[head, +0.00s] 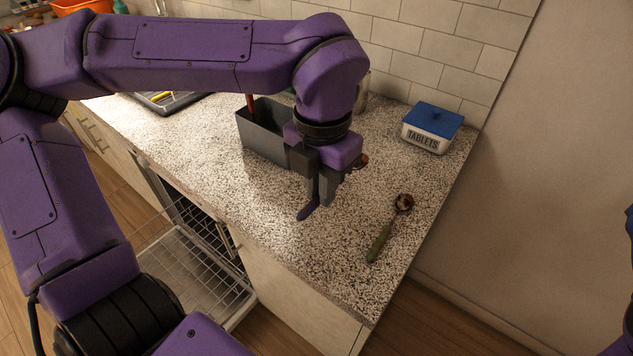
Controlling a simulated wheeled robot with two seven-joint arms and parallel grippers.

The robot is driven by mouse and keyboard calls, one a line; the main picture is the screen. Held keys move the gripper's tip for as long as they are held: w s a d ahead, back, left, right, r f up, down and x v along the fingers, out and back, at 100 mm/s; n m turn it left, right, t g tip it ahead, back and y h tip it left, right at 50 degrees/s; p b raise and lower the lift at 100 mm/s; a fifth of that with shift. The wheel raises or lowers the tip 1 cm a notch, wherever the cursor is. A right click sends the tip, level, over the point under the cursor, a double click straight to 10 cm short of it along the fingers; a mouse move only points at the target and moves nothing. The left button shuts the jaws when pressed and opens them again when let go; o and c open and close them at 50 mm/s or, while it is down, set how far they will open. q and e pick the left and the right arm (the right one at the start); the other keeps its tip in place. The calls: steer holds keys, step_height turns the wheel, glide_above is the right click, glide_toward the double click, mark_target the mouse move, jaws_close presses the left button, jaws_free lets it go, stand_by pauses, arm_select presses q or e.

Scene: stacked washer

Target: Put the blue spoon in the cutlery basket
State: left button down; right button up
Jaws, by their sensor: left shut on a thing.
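The cutlery basket (262,142) is a grey open box on the speckled counter, partly hidden behind my left arm. My left gripper (321,198) points down, just in front and to the right of the basket, shut on the blue spoon (308,209). The spoon's blue-purple handle end shows below the fingers; a brownish metal part beyond the gripper at the right seems to be its bowl. I cannot tell whether the spoon touches the counter. My right gripper is not in view.
A spoon with a green handle (379,243) lies on the counter at the right. A blue-lidded TABLETS box (432,128) stands near the wall. A red utensil (250,104) stands in the basket. An open dishwasher with its rack (195,275) is below the counter's front edge.

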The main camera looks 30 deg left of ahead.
arm_select(q)
steer(key=s+d+r+p, duration=0.3)
steer(key=r+p, duration=0.2)
steer(key=r, duration=0.4)
steer(key=shift+s+p, duration=0.35)
steer(key=shift+p, duration=0.05)
steer(key=shift+r, duration=0.1)
